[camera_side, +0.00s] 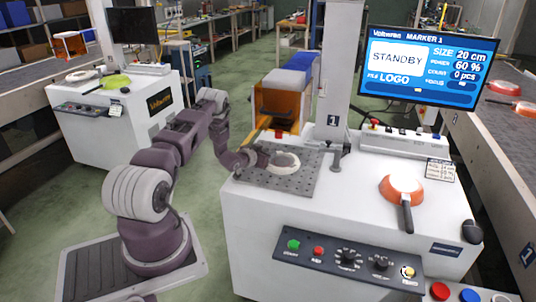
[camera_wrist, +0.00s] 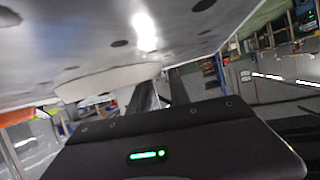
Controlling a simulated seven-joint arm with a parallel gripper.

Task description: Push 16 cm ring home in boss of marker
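The pale ring (camera_side: 289,163) lies on the grey perforated plate (camera_side: 292,188) of the marker, near the plate's middle in the side view. I cannot tell whether it is fully seated in the boss, which is hidden. My gripper (camera_side: 262,158) is low over the plate at the ring's left side, close to it or touching it. In the wrist view the ring's pale edge (camera_wrist: 108,80) shows under the holed plate (camera_wrist: 85,30), just beyond my dark gripper fingers (camera_wrist: 163,92). The finger gap is unclear.
The marker's column (camera_side: 343,85) stands behind the plate. Its screen (camera_side: 428,66) reads STANDBY, SIZE 20 cm, 0 pcs. An orange pan (camera_side: 401,188) lies on the white bench at right. A control panel (camera_side: 345,258) is on the front face. An orange-and-blue bin unit (camera_side: 280,103) stands behind.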

